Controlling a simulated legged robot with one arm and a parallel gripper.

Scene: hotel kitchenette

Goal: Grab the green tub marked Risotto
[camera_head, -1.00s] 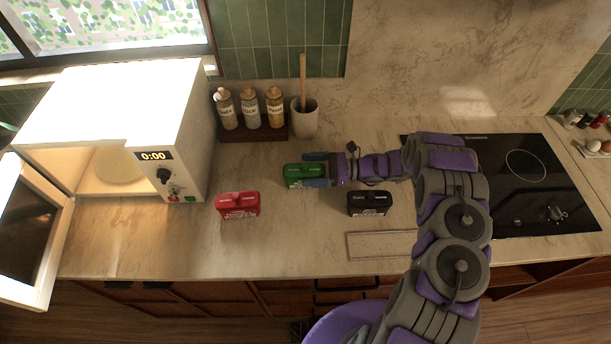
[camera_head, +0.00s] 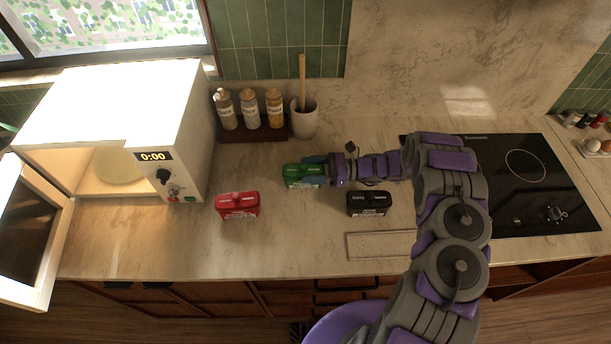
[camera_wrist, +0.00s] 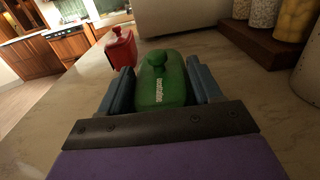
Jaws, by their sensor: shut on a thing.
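The green tub (camera_head: 291,174) sits on the marble counter between the red tub and my arm. In the wrist view the green tub (camera_wrist: 161,82) stands between the two blue-grey fingers of my gripper (camera_wrist: 163,88), which are shut on its sides. White lettering shows on its lid, too small to read surely. In the head view my gripper (camera_head: 314,172) reaches it from the right and covers its right side. The tub appears to rest on the counter.
A red tub (camera_head: 237,205) stands to the left and a black tub (camera_head: 369,204) to the right, nearer the front. Behind are a dark rack (camera_head: 240,133) of bottles and a utensil crock (camera_head: 304,121). An open microwave (camera_head: 177,130) stands left, a cooktop (camera_head: 530,210) right.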

